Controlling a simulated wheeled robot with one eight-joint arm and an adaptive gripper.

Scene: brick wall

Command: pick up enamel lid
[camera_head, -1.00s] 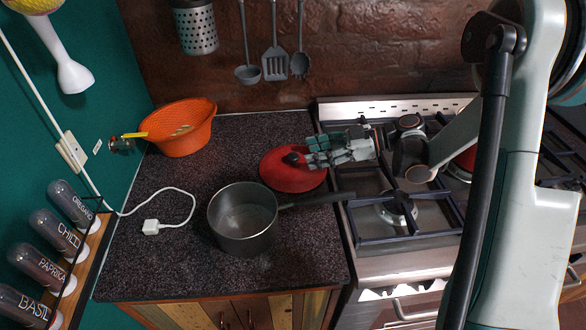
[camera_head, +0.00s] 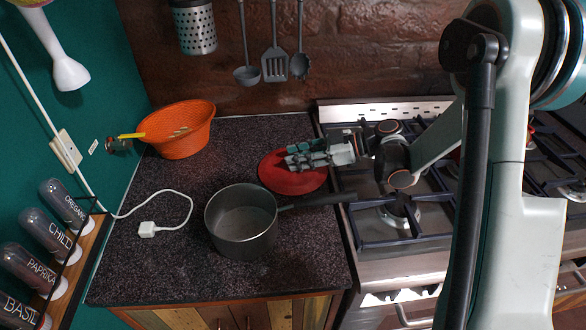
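The enamel lid (camera_head: 296,186) is a round red lid lying on the dark speckled counter, behind the pot's handle and close to the stove's left edge. My gripper (camera_head: 290,156) reaches in from the right, with its grey fingers across the top of the lid. The lid's dark knob is hidden by the fingers. I cannot tell whether the fingers touch the knob or sit around it, nor how far apart they are.
A dark saucepan (camera_head: 241,244) stands in front of the lid, its handle pointing right toward the gas stove (camera_head: 415,240). An orange colander (camera_head: 180,140) and a white cable plug (camera_head: 148,229) are to the left. Utensils (camera_head: 275,65) hang on the brick wall. The counter's front is clear.

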